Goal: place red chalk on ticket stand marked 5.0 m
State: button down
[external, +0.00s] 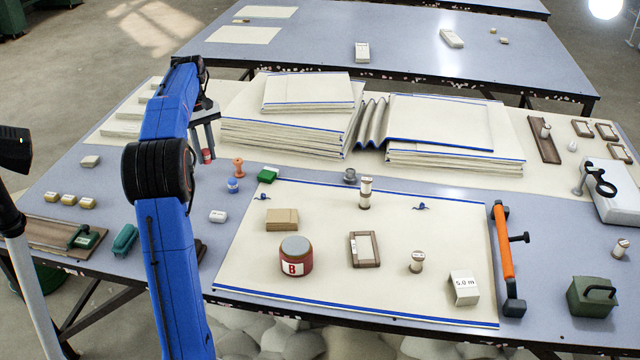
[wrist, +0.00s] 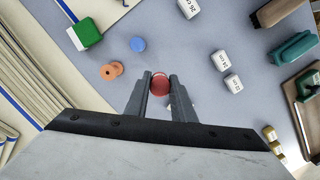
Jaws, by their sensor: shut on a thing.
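My gripper (external: 204,140) is at the left side of the table, pointing down. It is shut on the red chalk (external: 207,156), a short red stick with a pale band. In the wrist view the round red end of the chalk (wrist: 159,84) shows between the two fingertips (wrist: 160,77). The chalk seems to be above the table, but the gap is hard to judge. The ticket stand marked 5.0 m (external: 464,288) is a small white block at the front right corner of the cream cloth (external: 330,225), far to the right of my gripper.
A red jar marked B (external: 295,257), a tan block (external: 282,219), a framed card (external: 364,248) and spools (external: 416,262) stand on the cloth. Folded cloth stacks (external: 290,128) lie behind. An orange-handled tool (external: 504,255) lies right of the stand.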

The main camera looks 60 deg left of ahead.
jog(key=w+d+r+m+g, duration=0.15)
jog(key=w+d+m, duration=0.75)
jog(key=w+d, duration=2.05)
notch_tip(320, 180, up, 2)
jog(key=m+y, duration=0.2)
jog(key=m, duration=0.7)
send_over(463, 284)
jog(key=shift+w+f, duration=0.2)
jog(key=shift+f, duration=2.1)
jog(key=shift+w+f, duration=0.2)
jog(key=shift+f, duration=2.1)
jog(key=shift+f, duration=0.15)
jog(key=c, duration=1.5)
grip_release()
